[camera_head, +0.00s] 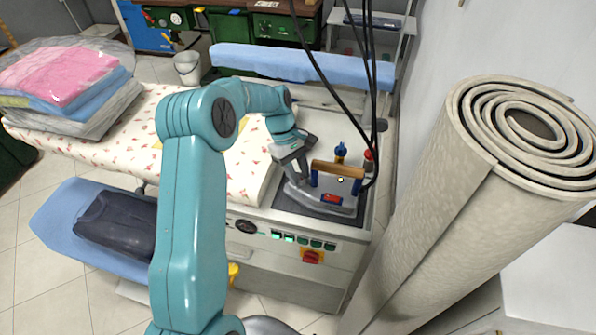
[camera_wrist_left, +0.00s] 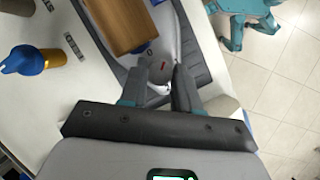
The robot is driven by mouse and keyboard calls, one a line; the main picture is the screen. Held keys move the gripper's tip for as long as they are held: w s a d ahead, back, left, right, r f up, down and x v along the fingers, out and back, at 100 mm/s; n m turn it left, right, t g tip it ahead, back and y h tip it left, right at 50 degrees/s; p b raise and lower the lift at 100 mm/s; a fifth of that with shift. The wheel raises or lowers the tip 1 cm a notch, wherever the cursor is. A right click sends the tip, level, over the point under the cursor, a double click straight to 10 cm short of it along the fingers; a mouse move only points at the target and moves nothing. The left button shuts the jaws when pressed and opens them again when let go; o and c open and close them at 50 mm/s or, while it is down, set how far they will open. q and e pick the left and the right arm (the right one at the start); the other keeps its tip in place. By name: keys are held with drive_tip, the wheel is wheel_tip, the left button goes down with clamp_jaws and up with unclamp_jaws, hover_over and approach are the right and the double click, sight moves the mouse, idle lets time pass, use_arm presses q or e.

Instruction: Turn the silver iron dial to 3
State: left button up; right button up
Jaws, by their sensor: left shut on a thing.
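The silver iron (camera_head: 322,203) with a brown wooden handle (camera_head: 337,170) sits on a dark rest pad (camera_head: 290,204) on the ironing station. My left gripper (camera_head: 296,176) reaches down at the left end of the iron, beside the handle. In the left wrist view its two fingers (camera_wrist_left: 160,86) are shut on the silver iron dial (camera_wrist_left: 160,68), a grey part with a small red mark below the wooden handle (camera_wrist_left: 130,22). The dial's numbers cannot be read, and the fingers hide part of it. My right gripper is in neither view.
A blue-topped bottle (camera_head: 340,151) and a red-capped one (camera_head: 368,160) stand behind the iron. Black cables (camera_head: 371,90) hang beside it. A large carpet roll (camera_head: 470,200) stands close on the right. Folded bagged laundry (camera_head: 65,75) lies at the left.

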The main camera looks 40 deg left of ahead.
use_arm(q)
drive_tip(key=o, duration=1.1)
drive_tip(key=shift+c, duration=0.2)
drive_tip(key=v, duration=1.6)
drive_tip(key=shift+r, duration=0.2)
